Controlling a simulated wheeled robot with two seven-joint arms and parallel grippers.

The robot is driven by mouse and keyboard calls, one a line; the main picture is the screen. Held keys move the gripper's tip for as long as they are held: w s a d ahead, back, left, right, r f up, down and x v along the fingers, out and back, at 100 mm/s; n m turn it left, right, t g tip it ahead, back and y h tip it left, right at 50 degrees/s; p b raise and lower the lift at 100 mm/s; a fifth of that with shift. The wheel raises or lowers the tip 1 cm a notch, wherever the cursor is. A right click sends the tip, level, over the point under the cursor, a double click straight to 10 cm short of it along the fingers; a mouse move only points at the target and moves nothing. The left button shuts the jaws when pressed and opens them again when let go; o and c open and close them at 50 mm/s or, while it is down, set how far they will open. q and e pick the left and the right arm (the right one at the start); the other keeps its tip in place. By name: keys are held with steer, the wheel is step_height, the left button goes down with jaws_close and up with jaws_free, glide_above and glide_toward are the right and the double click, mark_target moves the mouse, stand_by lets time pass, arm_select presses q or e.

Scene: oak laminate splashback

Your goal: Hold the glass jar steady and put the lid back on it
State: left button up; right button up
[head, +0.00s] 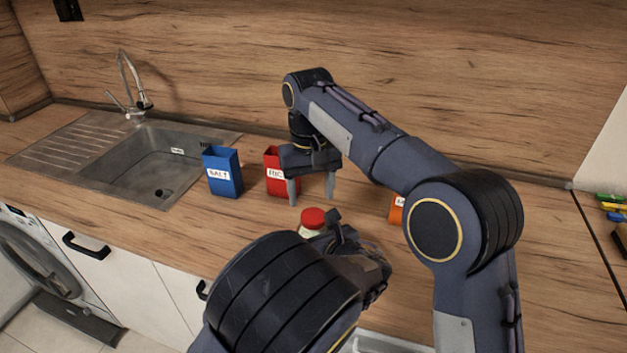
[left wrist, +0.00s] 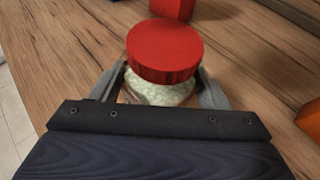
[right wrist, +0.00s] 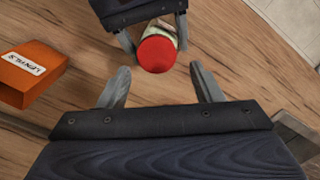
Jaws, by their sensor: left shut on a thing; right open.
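The glass jar (left wrist: 160,92) with pale contents stands on the wooden counter. The red lid (left wrist: 164,50) sits on top of its mouth; I cannot tell how tightly. Both also show in the head view, the lid (head: 313,217) above a sliver of jar (head: 308,233). My left gripper (left wrist: 158,88) is shut around the jar's sides, below the lid. My right gripper (head: 312,198) is open and empty, pointing down above the counter just behind the lid. In the right wrist view the lid (right wrist: 157,54) shows just beyond its open fingertips (right wrist: 158,70), apart from them.
A blue salt box (head: 223,172) and a red box (head: 279,165) stand behind the jar. An orange lentils box (right wrist: 30,74) stands to the jar's right in the head view, partly hidden by my right arm. The sink (head: 150,165) is at the left.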

mark_target(313, 216)
steer(key=n, duration=0.5)
steer(key=shift+d+r, duration=0.1)
steer(key=shift+r, duration=0.25)
steer(key=n, duration=0.3)
steer(key=shift+w+r, duration=0.1)
steer(key=shift+r, duration=0.05)
steer(key=n, duration=0.4)
steer(key=shift+d+r, duration=0.1)
steer(key=shift+r, duration=0.2)
steer(key=n, duration=0.3)
steer(key=shift+r+n, duration=0.2)
steer(key=shift+n, duration=0.1)
steer(key=shift+f, duration=4)
steer(key=shift+c, duration=0.2)
